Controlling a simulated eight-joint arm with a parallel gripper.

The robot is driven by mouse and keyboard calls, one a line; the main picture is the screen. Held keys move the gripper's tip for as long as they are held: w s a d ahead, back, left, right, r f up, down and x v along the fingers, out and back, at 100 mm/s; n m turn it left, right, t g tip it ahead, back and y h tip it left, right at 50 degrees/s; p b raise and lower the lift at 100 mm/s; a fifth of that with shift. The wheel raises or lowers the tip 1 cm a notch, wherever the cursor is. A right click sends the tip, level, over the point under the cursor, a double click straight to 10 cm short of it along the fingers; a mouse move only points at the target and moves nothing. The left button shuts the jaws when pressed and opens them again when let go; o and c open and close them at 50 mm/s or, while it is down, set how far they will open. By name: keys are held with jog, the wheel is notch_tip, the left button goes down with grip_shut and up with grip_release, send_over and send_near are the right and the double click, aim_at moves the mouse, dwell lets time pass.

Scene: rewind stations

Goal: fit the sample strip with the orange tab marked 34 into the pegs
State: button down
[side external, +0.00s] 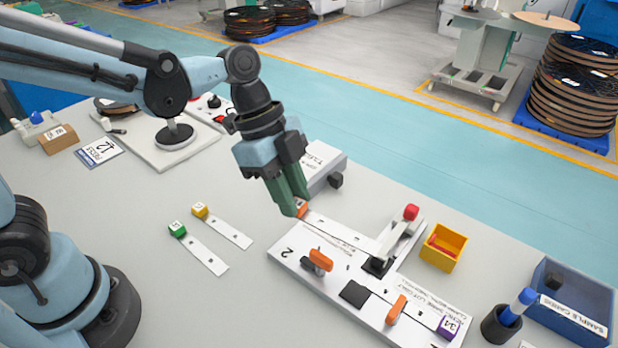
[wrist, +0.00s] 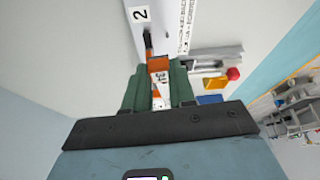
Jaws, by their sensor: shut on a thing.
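My gripper (side external: 297,203) is shut on the orange tab (side external: 303,210) of a white sample strip (side external: 342,232). The strip reaches right from the fingers along the back of the white fixture board (side external: 290,262), toward the red-knobbed lever (side external: 398,238). I cannot tell whether the strip touches the board, and the pegs are not clearly visible. The tab's number is unreadable in the side view. In the wrist view, the green fingers of my gripper (wrist: 158,88) flank a white-marked orange piece, with the board's label 2 (wrist: 140,14) beyond.
Orange clamps (side external: 318,260) (side external: 396,309) and a purple-tabbed strip (side external: 447,327) are on the board. Green-tabbed (side external: 205,252) and yellow-tabbed (side external: 226,230) strips lie left. A grey box (side external: 325,170) stands behind; a yellow bin (side external: 443,248) and blue sample-cards box (side external: 572,302) stand right.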

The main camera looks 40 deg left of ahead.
jog(key=shift+w+a+f+m, duration=0.25)
jog(key=shift+w+a+m, duration=0.05)
jog(key=shift+w, duration=0.15)
jog(key=shift+w+a+f+m, duration=0.2)
jog(key=shift+w+a+m, duration=0.1)
jog(key=shift+w, duration=0.15)
send_over(302, 239)
jog(key=a, duration=0.2)
jog(key=shift+d+f, duration=0.15)
jog(key=shift+f, duration=1.3)
jog(key=shift+d+f, duration=0.1)
jog(key=shift+f, duration=1.35)
jog(key=shift+f, duration=1.15)
jog(key=c, duration=0.9)
grip_release()
jog(key=shift+o, duration=0.2)
jog(key=v, duration=1.2)
jog(key=shift+w, duration=0.25)
jog(key=shift+r, duration=0.1)
